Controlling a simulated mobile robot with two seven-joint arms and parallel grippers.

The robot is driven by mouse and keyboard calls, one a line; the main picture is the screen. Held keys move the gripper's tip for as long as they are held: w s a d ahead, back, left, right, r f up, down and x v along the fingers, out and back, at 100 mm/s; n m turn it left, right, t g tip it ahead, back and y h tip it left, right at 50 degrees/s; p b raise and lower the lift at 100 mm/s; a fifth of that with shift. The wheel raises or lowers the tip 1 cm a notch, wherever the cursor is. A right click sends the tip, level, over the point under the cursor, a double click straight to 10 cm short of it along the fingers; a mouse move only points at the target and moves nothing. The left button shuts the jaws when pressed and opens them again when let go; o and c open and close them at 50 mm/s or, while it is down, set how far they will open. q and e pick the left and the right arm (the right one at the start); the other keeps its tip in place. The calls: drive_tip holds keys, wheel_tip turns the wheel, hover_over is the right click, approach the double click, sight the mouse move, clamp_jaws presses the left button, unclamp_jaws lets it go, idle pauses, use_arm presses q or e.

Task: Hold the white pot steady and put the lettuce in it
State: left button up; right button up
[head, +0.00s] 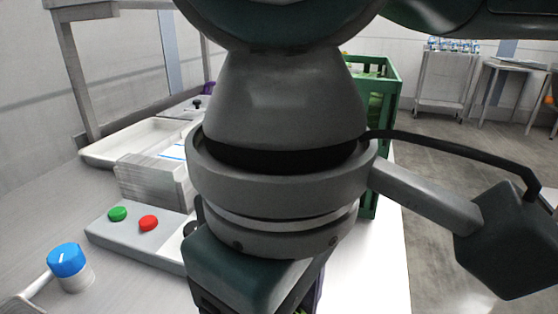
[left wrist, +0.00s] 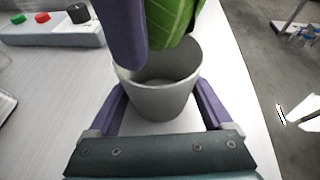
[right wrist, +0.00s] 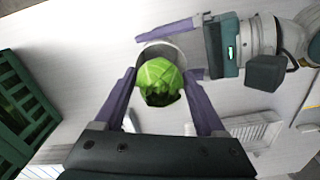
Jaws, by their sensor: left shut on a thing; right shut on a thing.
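The white pot (left wrist: 163,98) stands upright on the counter between the purple fingers of my left gripper (left wrist: 162,86), which is shut on it. The green lettuce (right wrist: 160,80) is between the fingers of my right gripper (right wrist: 160,74), which is shut on it. In the left wrist view the lettuce (left wrist: 170,20) hangs over the pot's mouth, its lower end near the rim. In the right wrist view it covers much of the pot (right wrist: 172,52). The pot's inside looks empty where it shows. In the head view, my arm hides the pot and lettuce.
A panel (head: 135,232) with green and red buttons and a blue-topped knob (head: 67,261) are at the left. A white basin (head: 125,140) lies behind. A green crate (head: 393,95) stands at the right, behind my arm. The counter's right edge drops to the floor.

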drive_tip(key=shift+f, duration=0.95)
use_arm(q)
drive_tip(key=shift+d, duration=0.35)
use_arm(e)
drive_tip(key=shift+d+f, duration=0.25)
drive_tip(key=shift+f, duration=0.55)
drive_tip(key=o, duration=1.3)
drive_tip(key=shift+w+f, duration=0.1)
drive_tip(key=shift+c, duration=0.2)
drive_tip(key=shift+o, duration=0.6)
use_arm(q)
drive_tip(key=shift+a+f, duration=0.15)
drive_tip(key=shift+a, duration=0.2)
use_arm(e)
drive_tip(key=r, duration=1.4)
drive_tip(key=shift+w+a, duration=0.1)
drive_tip(key=shift+a, duration=0.1)
use_arm(q)
drive_tip(key=o, duration=1)
drive_tip(key=shift+s, duration=0.1)
drive_tip(key=shift+o, duration=0.5)
